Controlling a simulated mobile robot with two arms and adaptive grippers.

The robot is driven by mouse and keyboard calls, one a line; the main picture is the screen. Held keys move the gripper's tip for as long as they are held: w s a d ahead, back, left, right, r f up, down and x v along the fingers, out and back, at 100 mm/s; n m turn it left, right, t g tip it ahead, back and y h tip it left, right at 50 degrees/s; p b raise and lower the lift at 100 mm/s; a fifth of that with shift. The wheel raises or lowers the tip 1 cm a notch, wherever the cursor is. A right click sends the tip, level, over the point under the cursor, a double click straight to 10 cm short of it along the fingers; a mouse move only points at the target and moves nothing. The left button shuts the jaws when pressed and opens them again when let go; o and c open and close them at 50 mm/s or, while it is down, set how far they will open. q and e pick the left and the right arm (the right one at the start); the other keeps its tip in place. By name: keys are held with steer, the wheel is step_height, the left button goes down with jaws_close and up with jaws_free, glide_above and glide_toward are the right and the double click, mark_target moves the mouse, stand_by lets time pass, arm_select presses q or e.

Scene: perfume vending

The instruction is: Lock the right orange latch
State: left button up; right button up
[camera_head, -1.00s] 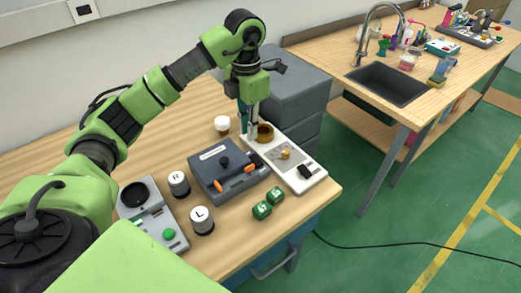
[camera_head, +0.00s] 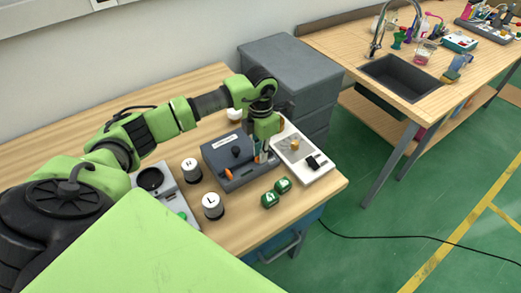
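A dark grey box (camera_head: 216,154) with a black knob (camera_head: 236,152) on top sits on the wooden table. Its left orange latch (camera_head: 228,174) shows on the front side. The right orange latch is mostly hidden behind my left gripper (camera_head: 261,158). That gripper reaches down from above at the right end of the box, with its fingertips at or very close to the right latch. Whether they touch it, and how far apart they are, I cannot tell. My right gripper is not in view.
A white tray (camera_head: 316,173) stands close on the right of the box. Two green cubes (camera_head: 270,200) lie in front. Two white-topped knobs marked H (camera_head: 190,165) and L (camera_head: 213,201) stand to the left. Grey drawers (camera_head: 290,62) rise behind.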

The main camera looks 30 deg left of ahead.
arm_select(q)
steer(key=shift+w+f, duration=0.1)
steer(key=shift+f, duration=0.05)
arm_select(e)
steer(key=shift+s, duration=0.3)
arm_select(q)
jaws_close()
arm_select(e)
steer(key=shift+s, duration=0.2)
